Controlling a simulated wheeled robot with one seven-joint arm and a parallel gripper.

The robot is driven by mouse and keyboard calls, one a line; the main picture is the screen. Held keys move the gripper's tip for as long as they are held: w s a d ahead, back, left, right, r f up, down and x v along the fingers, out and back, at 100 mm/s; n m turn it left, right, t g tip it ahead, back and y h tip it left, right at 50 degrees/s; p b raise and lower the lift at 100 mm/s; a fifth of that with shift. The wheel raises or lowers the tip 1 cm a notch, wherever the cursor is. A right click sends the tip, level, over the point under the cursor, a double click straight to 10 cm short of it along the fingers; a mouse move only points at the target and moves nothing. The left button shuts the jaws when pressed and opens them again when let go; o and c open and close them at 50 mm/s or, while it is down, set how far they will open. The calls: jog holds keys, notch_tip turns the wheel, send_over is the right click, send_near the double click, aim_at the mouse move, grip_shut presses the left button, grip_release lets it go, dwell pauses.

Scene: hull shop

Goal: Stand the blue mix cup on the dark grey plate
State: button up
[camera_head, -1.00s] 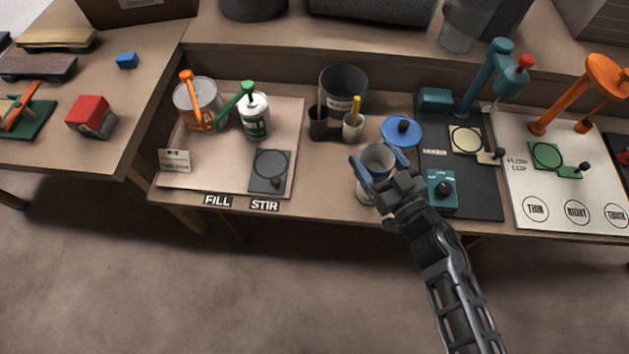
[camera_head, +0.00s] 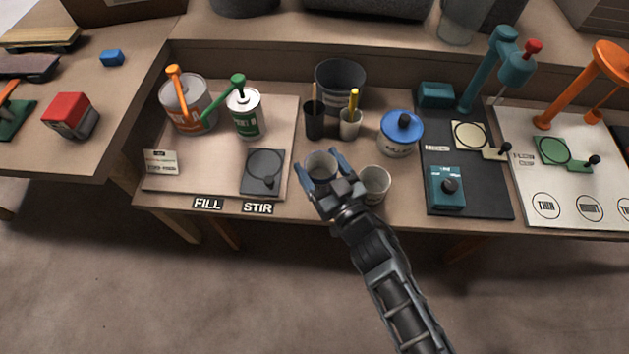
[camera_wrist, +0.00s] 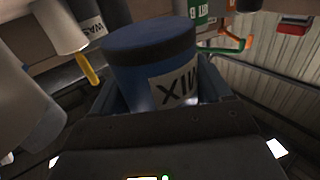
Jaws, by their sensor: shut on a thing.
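The blue mix cup (camera_wrist: 150,62) is in my gripper (camera_head: 322,173), with its "MIX" label showing upside down in the wrist view. In the head view the cup (camera_head: 321,164) shows its open top between the two fingers. My gripper is shut on it, above the front part of the bench. The dark grey plate (camera_head: 264,168) lies to the left of the cup, on the light board above the "STIR" label. The plate is bare, with a small dark knob at its lower right. The underside of the cup is hidden in the head view.
A white cup (camera_head: 375,182) stands just right of my gripper. A green-labelled can (camera_head: 244,115) and an orange-handled tin (camera_head: 186,105) stand behind the plate.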

aim_at(310, 171)
jog(key=shift+a+f, duration=0.45)
jog(key=shift+a, duration=0.15)
jog(key=shift+f+b, duration=0.55)
jog(key=shift+f, duration=1.15)
jog(key=shift+f+b, duration=0.25)
jog(key=shift+b, duration=0.05)
jog(key=o, duration=1)
jog(key=v, duration=0.7)
jog(key=shift+s+r, duration=0.15)
jog(key=shift+s, duration=0.3)
